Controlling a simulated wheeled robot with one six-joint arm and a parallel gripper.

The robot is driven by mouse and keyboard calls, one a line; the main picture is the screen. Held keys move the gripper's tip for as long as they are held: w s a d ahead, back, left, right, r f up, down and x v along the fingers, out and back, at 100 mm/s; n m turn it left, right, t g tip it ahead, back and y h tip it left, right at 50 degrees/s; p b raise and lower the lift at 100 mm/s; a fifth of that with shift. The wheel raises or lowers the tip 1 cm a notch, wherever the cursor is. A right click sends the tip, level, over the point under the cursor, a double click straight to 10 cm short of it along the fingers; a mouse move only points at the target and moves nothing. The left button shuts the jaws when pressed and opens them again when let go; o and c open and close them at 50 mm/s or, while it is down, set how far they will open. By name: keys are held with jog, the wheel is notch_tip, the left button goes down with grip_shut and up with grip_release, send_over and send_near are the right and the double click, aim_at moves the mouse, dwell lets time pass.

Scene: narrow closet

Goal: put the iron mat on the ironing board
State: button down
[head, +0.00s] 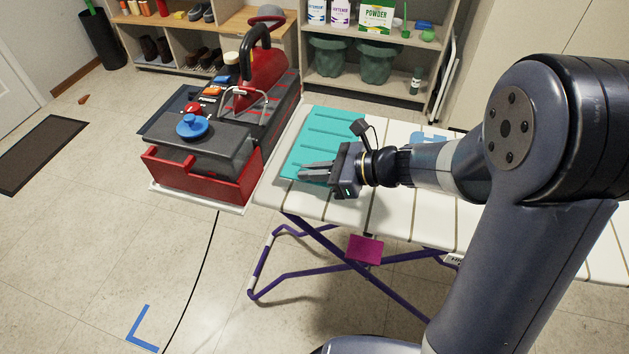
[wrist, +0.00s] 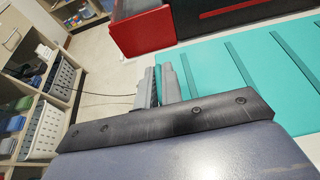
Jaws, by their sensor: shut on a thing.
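The iron mat (head: 325,130) is a teal sheet with raised ridges. In the head view it lies over the left end of the white ironing board (head: 285,202), with its near part partly hidden by my gripper (head: 303,172). The mat also fills the upper right of the wrist view (wrist: 245,65). My gripper (wrist: 160,84) is low over the board's left end, fingers pointing left, shut on the mat's near edge. The exact grip between the fingers is hard to see. Whether the mat lies fully flat under the gripper cannot be told.
A red and grey machine (head: 205,172) with a blue knob stands close to the board's left end. A blue item (head: 428,137) lies on the board behind my arm. A magenta tag (head: 365,249) hangs below. Shelves (head: 375,85) stand behind; floor at left front is clear.

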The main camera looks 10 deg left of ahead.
notch_tip(320, 180, down, 3)
jog(key=shift+f, duration=0.1)
jog(key=c, duration=1.6)
grip_release()
jog(key=shift+o, duration=0.2)
jog(key=shift+d, duration=0.1)
jog(key=p+v, duration=0.1)
jog(key=v, duration=1.1)
